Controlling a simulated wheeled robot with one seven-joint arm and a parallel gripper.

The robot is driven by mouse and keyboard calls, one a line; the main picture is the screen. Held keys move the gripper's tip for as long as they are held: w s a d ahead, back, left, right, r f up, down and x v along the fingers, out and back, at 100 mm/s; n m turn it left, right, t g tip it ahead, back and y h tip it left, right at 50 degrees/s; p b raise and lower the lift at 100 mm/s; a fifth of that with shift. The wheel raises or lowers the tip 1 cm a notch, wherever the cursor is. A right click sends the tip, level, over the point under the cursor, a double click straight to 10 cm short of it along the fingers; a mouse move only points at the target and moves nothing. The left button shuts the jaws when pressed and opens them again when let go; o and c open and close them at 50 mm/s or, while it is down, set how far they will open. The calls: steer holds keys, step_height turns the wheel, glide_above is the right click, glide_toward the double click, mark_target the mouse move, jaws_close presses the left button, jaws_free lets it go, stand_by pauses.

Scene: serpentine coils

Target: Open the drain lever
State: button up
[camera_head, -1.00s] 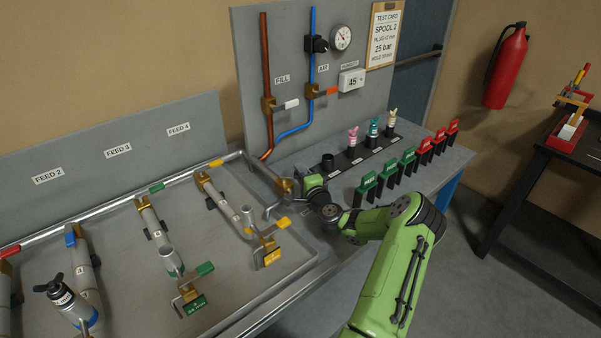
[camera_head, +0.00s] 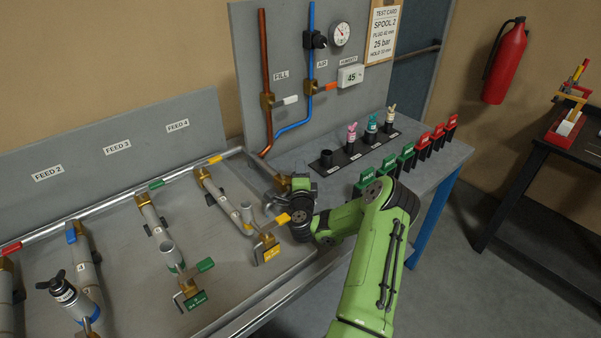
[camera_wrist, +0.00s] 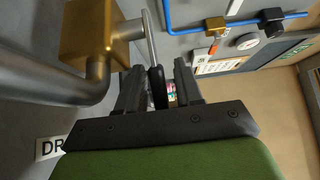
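The drain lever (camera_wrist: 150,40) shows in the wrist view as a thin metal rod with a black grip (camera_wrist: 157,88), coming off a brass valve body (camera_wrist: 88,38). A label starting "DR" (camera_wrist: 48,148) is partly cut off at lower left. My gripper (camera_wrist: 160,78) is open, with one finger on each side of the black grip. A gap shows between the grip and the right finger; the left finger is close to it, and contact is unclear. In the head view my gripper (camera_head: 299,184) is beside the brass drain valve (camera_head: 282,183) and mostly hides the lever.
A yellow-handled valve (camera_head: 268,245) stands close to my wrist. The back panel (camera_head: 250,100) carries the fill pipe (camera_head: 264,60) and air pipe (camera_head: 312,60). A black rack (camera_head: 350,155) and several red and green tagged pieces stand on the bench to the right.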

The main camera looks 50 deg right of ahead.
steer(key=b+v, duration=0.6)
steer(key=b, duration=0.1)
steer(key=shift+s+a+f, duration=0.1)
steer(key=shift+f, duration=0.1)
steer(key=shift+s+a+r+b, duration=0.15)
steer(key=shift+s+a+b, duration=0.25)
steer(key=shift+r, duration=0.1)
